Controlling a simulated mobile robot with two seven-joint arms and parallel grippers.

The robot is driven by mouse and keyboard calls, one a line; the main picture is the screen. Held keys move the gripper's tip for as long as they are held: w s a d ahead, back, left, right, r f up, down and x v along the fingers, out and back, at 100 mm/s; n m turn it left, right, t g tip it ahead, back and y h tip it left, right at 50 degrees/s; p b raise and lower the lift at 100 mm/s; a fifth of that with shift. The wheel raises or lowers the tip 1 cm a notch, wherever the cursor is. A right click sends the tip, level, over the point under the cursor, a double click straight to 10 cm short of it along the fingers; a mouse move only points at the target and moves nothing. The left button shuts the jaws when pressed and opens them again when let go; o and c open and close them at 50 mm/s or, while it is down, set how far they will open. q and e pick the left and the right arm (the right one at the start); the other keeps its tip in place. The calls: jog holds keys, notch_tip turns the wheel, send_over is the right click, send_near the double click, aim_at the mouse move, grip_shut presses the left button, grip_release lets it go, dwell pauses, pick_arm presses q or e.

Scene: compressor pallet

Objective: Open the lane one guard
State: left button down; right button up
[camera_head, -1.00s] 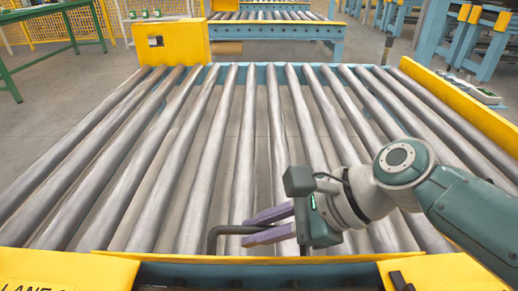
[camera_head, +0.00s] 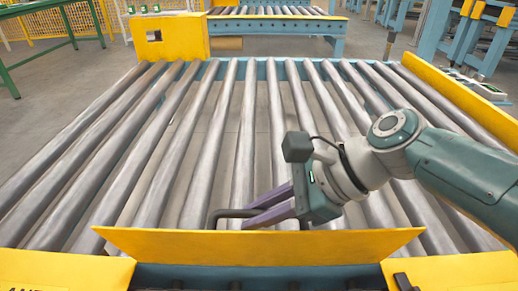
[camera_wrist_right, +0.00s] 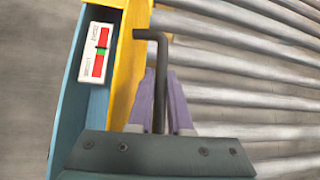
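The lane one guard (camera_head: 250,246) is a yellow panel across the near end of the roller lane, and it stands tilted up from its lower edge in the head view. A dark bent rod handle (camera_head: 214,215) rises behind it. My right gripper (camera_head: 248,214) has its two purple fingers on either side of this handle. In the right wrist view the handle (camera_wrist_right: 161,62) runs between the fingers (camera_wrist_right: 161,82), which are closed on it. A yellow strip (camera_wrist_right: 130,55) shows beside the handle there. My left gripper is not in view.
Grey rollers (camera_head: 215,150) fill the lane and carry nothing. A yellow side rail (camera_head: 460,95) edges the right side. A yellow box-like post (camera_head: 168,38) stands at the far left corner. A red and green label (camera_wrist_right: 98,50) shows beside the guard.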

jog(key=o, duration=0.5)
jog(key=shift+f, duration=0.1)
jog(key=shift+d+r+p, duration=0.2)
jog(key=shift+r+p, duration=0.1)
jog(key=p+v, duration=0.6)
jog(key=v, duration=0.2)
jog(key=shift+d+r, duration=0.2)
jog(key=shift+d, duration=0.05)
jog(key=shift+s+d+r, duration=0.1)
jog(key=shift+d+r, duration=0.05)
jog(key=shift+d, duration=0.15)
